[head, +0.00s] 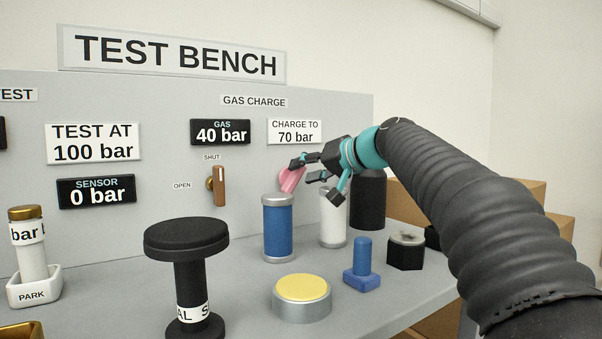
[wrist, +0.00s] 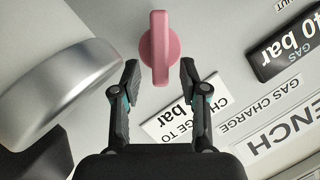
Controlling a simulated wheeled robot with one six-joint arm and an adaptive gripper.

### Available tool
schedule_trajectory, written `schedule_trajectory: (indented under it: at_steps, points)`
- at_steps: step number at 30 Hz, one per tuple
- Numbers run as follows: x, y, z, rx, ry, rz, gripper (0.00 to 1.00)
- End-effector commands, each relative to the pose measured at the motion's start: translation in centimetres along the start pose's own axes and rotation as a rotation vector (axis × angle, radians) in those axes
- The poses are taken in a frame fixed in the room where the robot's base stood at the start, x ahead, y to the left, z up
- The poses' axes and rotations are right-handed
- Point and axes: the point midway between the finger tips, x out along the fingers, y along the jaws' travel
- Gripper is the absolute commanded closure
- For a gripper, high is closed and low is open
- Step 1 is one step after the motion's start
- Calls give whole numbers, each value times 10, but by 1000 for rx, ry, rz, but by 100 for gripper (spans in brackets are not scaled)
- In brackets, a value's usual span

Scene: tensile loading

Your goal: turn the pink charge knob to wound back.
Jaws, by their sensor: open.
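The pink charge knob (head: 291,179) is on the grey panel under the "CHARGE TO 70 bar" label (head: 295,131). In the wrist view the knob (wrist: 160,47) is a round disc with a raised bar that runs up and down the picture. My gripper (wrist: 158,78) is open, with one finger on each side of the bar's lower end. A gap shows between each finger and the bar. In the head view my gripper (head: 308,170) is at the knob from the right and hides part of it.
A blue cylinder (head: 278,230) and a white cylinder (head: 333,219) stand on the bench below my gripper. A dark cylinder (head: 369,203) stands behind. A brown lever (head: 219,187) is left of the knob, by the SHUT label. The gas display (head: 220,132) reads 40 bar.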

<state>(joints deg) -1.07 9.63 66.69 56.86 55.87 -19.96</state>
Motion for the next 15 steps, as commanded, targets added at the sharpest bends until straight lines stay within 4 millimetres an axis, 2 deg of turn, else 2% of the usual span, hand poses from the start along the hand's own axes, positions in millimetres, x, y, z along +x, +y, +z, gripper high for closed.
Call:
schedule_trajectory:
  at_steps: [9, 15]
  points:
    - [-62, 0, 0, 1, 1, 2, 56]
    - [-91, 0, 0, 0, -1, 0, 56]
